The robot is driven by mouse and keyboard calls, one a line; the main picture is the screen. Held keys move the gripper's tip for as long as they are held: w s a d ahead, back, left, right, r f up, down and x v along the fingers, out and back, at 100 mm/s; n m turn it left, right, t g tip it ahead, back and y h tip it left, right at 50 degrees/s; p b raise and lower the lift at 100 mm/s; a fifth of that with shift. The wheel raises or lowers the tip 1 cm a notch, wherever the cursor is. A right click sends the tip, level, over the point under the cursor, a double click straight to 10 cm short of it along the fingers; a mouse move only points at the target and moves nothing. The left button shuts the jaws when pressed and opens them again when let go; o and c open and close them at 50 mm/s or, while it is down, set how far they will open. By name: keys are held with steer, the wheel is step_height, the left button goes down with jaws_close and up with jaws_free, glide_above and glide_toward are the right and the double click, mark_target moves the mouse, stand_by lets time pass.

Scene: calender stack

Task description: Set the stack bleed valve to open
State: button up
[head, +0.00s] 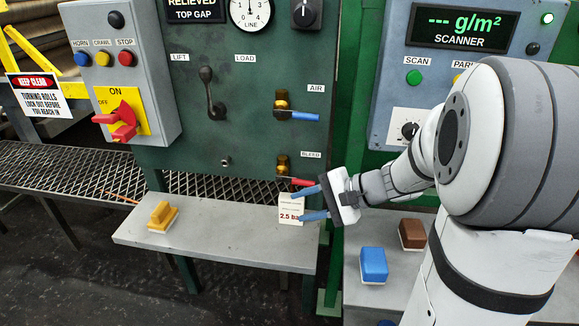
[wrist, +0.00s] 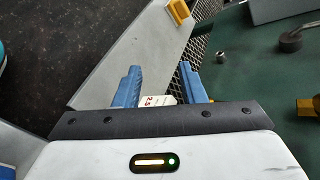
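The bleed valve (head: 282,164) is a brass fitting low on the green panel, under the BLEED label. Its red handle (head: 302,182) points to the right, roughly level, in the head view. My gripper (head: 312,203) is open, its two blue fingers apart, just right of and below the valve. The upper fingertip is close to the red handle; whether they touch I cannot tell. In the wrist view my gripper (wrist: 160,84) shows a gap between its fingers, with part of a white tag (wrist: 158,100) visible there. The handle is not clear in that view.
The white 2.5 bar tag (head: 291,209) stands by the fingers at the grey shelf (head: 215,242). The AIR valve (head: 284,104) with a blue handle is above. A yellow block (head: 162,216) sits on the shelf's left; blue (head: 374,265) and brown (head: 412,233) blocks sit right.

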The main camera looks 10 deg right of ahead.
mark_target(310, 185)
steer(key=w+d+f+m+t, duration=0.1)
steer(key=w+d+t, duration=0.1)
steer(key=w+d+f+m+t+b, duration=0.1)
steer(key=w+d+m, duration=0.1)
steer(key=w, duration=0.1)
steer(key=w+d+f+m+t+b, duration=0.1)
steer(key=w+d+t, duration=0.1)
steer(key=w+d, duration=0.1)
steer(key=shift+d+m+t+y, duration=0.1)
steer(key=shift+m+t+y, duration=0.2)
steer(key=b+x, duration=0.1)
steer(key=x, duration=0.6)
steer(key=shift+r, duration=0.1)
jaws_close()
